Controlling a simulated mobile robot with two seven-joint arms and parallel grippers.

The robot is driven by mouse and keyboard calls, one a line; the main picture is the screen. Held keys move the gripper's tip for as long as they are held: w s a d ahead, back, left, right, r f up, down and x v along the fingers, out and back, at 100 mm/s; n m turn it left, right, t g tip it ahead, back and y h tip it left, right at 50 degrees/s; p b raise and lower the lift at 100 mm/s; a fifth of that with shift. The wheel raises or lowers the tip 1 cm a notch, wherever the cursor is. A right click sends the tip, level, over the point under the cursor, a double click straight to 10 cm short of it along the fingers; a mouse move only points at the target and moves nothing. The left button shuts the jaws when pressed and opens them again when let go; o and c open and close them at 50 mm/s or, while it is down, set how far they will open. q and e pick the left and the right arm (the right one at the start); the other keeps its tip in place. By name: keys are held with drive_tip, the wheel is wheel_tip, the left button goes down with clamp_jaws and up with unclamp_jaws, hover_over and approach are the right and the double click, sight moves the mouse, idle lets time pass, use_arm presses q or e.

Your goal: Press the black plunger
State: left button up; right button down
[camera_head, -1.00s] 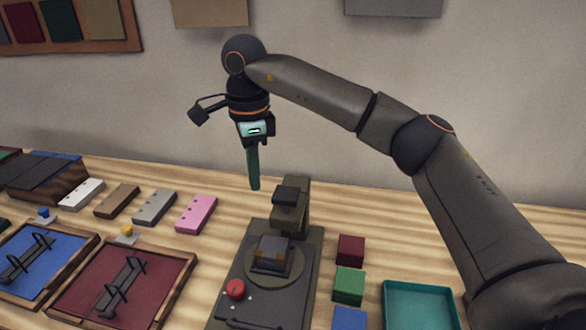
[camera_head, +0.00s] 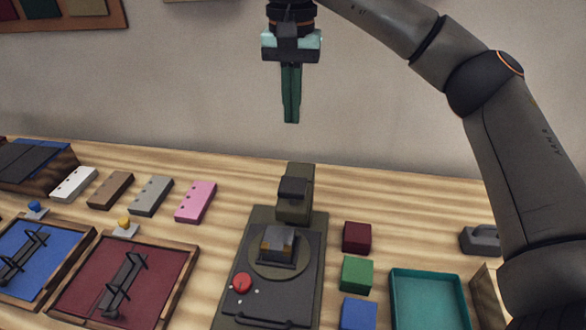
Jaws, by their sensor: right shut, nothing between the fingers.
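An olive press machine (camera_head: 264,217) stands on the wooden table, with an upright post at its back. A black block (camera_head: 293,187), which looks like the plunger, sits at the post's upper front. Below it in the picture, a small dark block with yellowish sides (camera_head: 279,243) rests on a round plate. A red knob (camera_head: 242,283) is at the machine's front left. My right gripper (camera_head: 291,121) points down with its green fingers together and empty. It hangs in the air above the post, clear of the black block. My left gripper is not in view.
Dark red (camera_head: 357,237), green (camera_head: 357,274) and blue (camera_head: 359,312) blocks stand right of the machine, beside a teal tray (camera_head: 428,272). Framed red (camera_head: 186,254) and blue (camera_head: 88,233) panels lie left. A pink block (camera_head: 196,201) and other bars lie behind them.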

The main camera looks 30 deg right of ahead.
sight(292, 185)
wheel_tip(292, 185, down, 14)
drive_tip(key=shift+p, duration=0.35)
idle(0.5)
wheel_tip(292, 185, down, 4)
drive_tip(key=b, duration=0.2)
drive_tip(key=shift+r+b, duration=0.1)
drive_tip(key=shift+b, duration=0.2)
drive_tip(key=shift+s, duration=0.15)
wheel_tip(292, 185, up, 13)
drive_tip(key=shift+r, duration=0.2)
